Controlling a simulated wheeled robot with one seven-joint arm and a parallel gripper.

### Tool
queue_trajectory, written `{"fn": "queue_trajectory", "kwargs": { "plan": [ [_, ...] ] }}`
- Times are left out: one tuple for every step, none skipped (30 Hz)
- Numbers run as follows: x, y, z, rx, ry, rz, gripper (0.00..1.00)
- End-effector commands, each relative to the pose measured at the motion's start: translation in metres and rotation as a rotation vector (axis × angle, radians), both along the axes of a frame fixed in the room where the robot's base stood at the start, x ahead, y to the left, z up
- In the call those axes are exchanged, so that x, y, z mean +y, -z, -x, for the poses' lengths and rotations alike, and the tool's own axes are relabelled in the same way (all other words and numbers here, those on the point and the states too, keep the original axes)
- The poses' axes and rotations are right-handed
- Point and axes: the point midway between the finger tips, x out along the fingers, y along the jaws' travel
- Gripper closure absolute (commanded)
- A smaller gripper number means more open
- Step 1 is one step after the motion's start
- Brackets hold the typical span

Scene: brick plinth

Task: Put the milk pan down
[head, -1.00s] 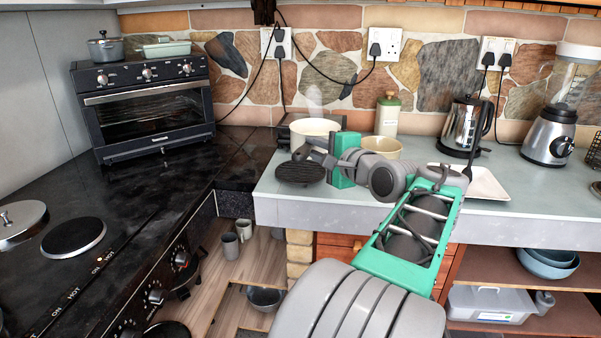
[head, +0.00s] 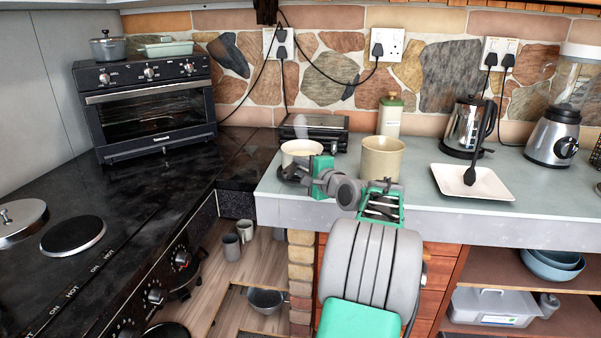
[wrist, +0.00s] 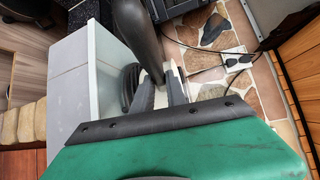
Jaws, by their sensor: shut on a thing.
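The milk pan (head: 301,148) is pale with a whitish content and a faint wisp of steam. It is upright at the left front of the grey-blue counter. My gripper (head: 310,175) is at the pan's near right side, shut on the pan's handle. In the wrist view the dark handle (wrist: 138,40) runs between the fingers of my gripper (wrist: 158,95). The pan's bowl is mostly hidden in the wrist view.
A beige pot (head: 382,158) stands just right of the pan. A black appliance (head: 315,131) is behind it. A bottle (head: 390,116), a kettle (head: 468,126) and a white tray (head: 474,183) with a dark utensil are farther right. The counter's front edge (head: 290,207) is close.

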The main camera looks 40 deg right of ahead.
Motion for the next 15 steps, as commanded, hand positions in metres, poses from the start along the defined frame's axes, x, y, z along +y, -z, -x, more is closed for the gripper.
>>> {"fn": "queue_trajectory", "kwargs": {
  "plan": [
    [-0.0004, 0.0051, 0.0001, -0.005, 0.000, 0.005, 1.00],
    [-0.0003, 0.0072, 0.0002, -0.007, 0.001, 0.007, 1.00],
    [-0.0004, 0.0082, 0.0002, -0.006, 0.001, 0.008, 1.00],
    [-0.0003, 0.0080, 0.0003, -0.006, 0.001, 0.008, 1.00],
    [-0.0003, 0.0075, 0.0004, -0.007, 0.001, 0.008, 1.00],
    [-0.0004, 0.0074, 0.0003, -0.006, 0.001, 0.008, 1.00],
    [-0.0002, 0.0074, 0.0004, -0.006, 0.001, 0.008, 1.00],
    [-0.0002, 0.0074, 0.0004, -0.006, 0.001, 0.008, 1.00],
    [-0.0003, 0.0077, 0.0005, -0.006, 0.001, 0.008, 1.00],
    [-0.0002, 0.0085, 0.0005, -0.006, 0.001, 0.008, 1.00],
    [-0.0003, 0.0095, 0.0005, -0.007, 0.001, 0.007, 1.00],
    [-0.0002, 0.0110, 0.0005, -0.006, 0.001, 0.006, 1.00],
    [-0.0002, 0.0136, 0.0007, -0.002, 0.001, 0.002, 0.80],
    [0.0000, 0.0134, 0.0008, -0.002, 0.001, 0.002, 0.78],
    [-0.0002, 0.0133, 0.0008, -0.002, 0.001, 0.002, 0.75]
  ]
}}
